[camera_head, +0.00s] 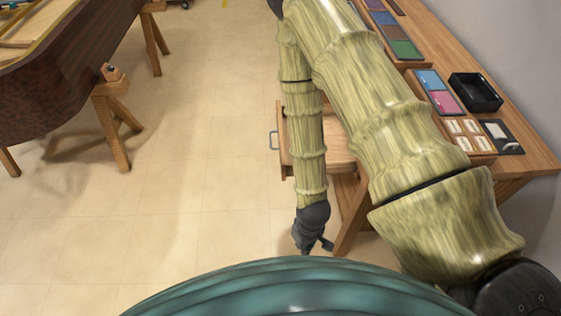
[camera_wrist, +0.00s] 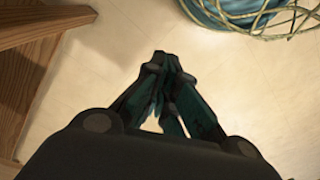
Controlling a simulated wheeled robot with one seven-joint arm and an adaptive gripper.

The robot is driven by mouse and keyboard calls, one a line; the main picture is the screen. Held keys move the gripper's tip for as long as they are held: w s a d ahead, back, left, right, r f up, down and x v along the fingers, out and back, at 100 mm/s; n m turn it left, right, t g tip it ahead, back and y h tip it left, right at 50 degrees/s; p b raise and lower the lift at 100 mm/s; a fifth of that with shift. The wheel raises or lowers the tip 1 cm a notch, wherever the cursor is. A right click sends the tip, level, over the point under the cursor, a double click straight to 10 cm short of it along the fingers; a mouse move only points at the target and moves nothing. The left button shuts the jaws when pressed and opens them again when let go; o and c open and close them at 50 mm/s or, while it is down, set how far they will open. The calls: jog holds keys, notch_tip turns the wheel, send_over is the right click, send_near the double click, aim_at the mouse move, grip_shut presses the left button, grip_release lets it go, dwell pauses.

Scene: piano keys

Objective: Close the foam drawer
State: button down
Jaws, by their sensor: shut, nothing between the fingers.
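A wooden drawer (camera_head: 284,143) with a grey handle (camera_head: 273,140) stands pulled out from the workbench in the head view. My bamboo-textured arm crosses in front of it and hides its middle, so I cannot see what lies inside. My gripper (camera_head: 314,246) hangs low beside the bench leg, nearer to me than the drawer and apart from it. In the wrist view the gripper (camera_wrist: 168,65) points over the pale floor, with its fingertips together and nothing between them. The drawer's handle does not show clearly there.
The workbench (camera_head: 537,158) carries a black tray (camera_head: 475,92), coloured sheets (camera_head: 445,102) and small labelled cards. A wooden leg (camera_head: 352,218) stands close to my gripper. A dark piano body (camera_head: 75,60) on trestles (camera_head: 112,125) is at left. The floor (camera_head: 210,150) between is clear.

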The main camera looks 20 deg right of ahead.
jog(key=w+a+r+n+b, duration=0.15)
jog(key=w+n+b, duration=0.25)
jog(key=w, duration=0.6)
jog(key=w+a+r+n+b, duration=0.1)
jog(key=w+a+n+b, duration=0.25)
jog(key=w, duration=0.65)
jog(key=w+a+r+n+h+b, duration=0.1)
jog(key=w+r+n+h+b, duration=0.35)
jog(key=w+r, duration=0.8)
jog(key=s+d+f+y+b, duration=0.1)
jog(key=d+f, duration=0.5)
jog(key=f, duration=0.2)
jog(key=shift+s+f+n, duration=0.3)
jog(key=shift+s+f, duration=0.1)
